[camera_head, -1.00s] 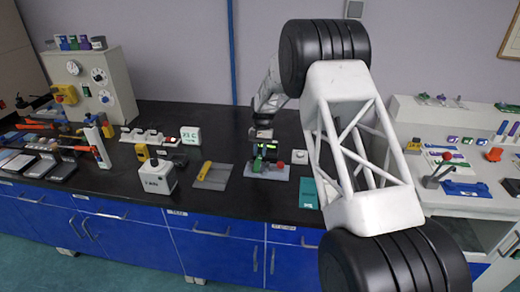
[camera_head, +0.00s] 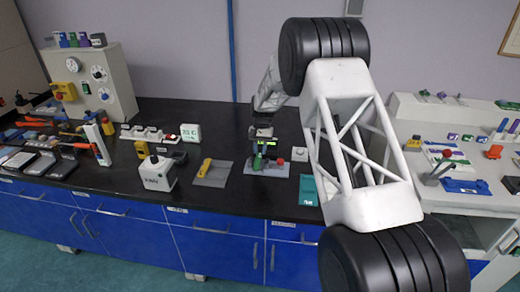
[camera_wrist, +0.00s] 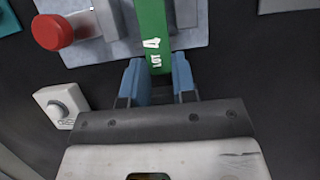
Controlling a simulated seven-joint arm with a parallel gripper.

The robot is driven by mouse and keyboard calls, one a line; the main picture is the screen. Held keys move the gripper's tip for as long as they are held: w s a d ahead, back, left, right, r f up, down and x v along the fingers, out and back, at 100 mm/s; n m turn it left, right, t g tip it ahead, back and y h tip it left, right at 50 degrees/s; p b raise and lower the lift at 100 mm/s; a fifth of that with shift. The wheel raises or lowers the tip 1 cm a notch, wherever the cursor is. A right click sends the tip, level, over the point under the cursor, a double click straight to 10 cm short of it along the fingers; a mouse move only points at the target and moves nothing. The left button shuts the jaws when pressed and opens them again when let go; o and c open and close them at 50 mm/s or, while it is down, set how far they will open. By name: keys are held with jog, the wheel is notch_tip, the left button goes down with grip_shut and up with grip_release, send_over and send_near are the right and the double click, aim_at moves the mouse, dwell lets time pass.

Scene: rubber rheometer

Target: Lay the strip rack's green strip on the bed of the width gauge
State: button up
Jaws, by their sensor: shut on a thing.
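The green strip (camera_wrist: 153,28), printed with a lot label, is between the blue fingertips of my gripper (camera_wrist: 160,75) in the wrist view. My gripper is shut on its near end. The strip runs away from the fingers over the grey plate of the width gauge (camera_wrist: 100,47), between light grey blocks. I cannot tell whether it touches the bed. The gauge's red knob (camera_wrist: 52,32) is to the left. In the head view, my gripper (camera_head: 262,138) is right at the gauge, which has a lit green display and a pale base plate (camera_head: 276,171); the strip's far end is not clear there.
A small white box with a dial (camera_wrist: 62,104) stands close left of my gripper in the wrist view. In the head view, a grey mat with a yellow tool (camera_head: 212,173) lies left of the gauge and a teal tray (camera_head: 308,190) right. Black bench behind the gauge is partly clear.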

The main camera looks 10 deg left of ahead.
jog(key=shift+f, duration=0.3)
jog(key=o, duration=1)
jog(key=shift+r, duration=0.1)
jog(key=v, duration=0.7)
jog(key=shift+w+r, duration=0.15)
jog(key=shift+r, duration=0.15)
